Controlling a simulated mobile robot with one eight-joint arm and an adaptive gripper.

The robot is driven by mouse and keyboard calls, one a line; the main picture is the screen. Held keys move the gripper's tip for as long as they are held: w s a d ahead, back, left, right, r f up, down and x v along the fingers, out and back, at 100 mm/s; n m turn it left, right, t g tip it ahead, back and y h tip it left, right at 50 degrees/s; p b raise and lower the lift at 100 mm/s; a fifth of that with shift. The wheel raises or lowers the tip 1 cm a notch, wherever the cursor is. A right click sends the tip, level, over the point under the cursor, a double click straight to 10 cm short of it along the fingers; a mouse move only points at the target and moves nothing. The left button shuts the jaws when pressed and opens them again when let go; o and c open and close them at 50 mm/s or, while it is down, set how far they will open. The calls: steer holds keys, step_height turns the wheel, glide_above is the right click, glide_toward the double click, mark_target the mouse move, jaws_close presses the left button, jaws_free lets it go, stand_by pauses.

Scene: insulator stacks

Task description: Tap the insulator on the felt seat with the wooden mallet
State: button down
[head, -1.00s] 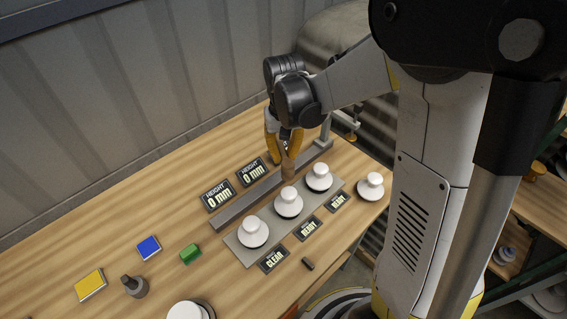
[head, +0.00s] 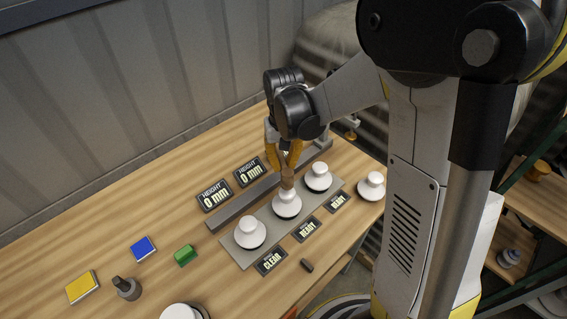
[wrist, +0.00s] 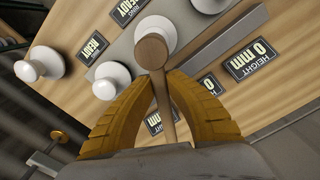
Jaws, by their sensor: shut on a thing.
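My gripper (head: 286,160) has its yellow fingers shut on the wooden mallet (head: 287,178). In the wrist view the mallet's round head (wrist: 151,52) points away from the fingers. The head is at the knob of the middle white insulator (head: 287,204) and overlaps it; I cannot tell whether they touch. This insulator, partly hidden in the wrist view (wrist: 158,27), stands upright on the grey plate (head: 264,225). Two more white insulators flank it, one at left (head: 250,234) and one at right (head: 318,178). No felt is distinguishable beneath them.
Another insulator (head: 371,187) stands at the table's right edge. Green (head: 185,255), blue (head: 143,248) and yellow (head: 82,287) blocks and a dark-topped grey object (head: 126,288) lie left.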

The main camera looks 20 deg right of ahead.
steer(key=shift+f+b, duration=1.05)
steer(key=shift+f, duration=0.25)
steer(key=shift+r+p, duration=2.1)
steer(key=shift+r, duration=1.05)
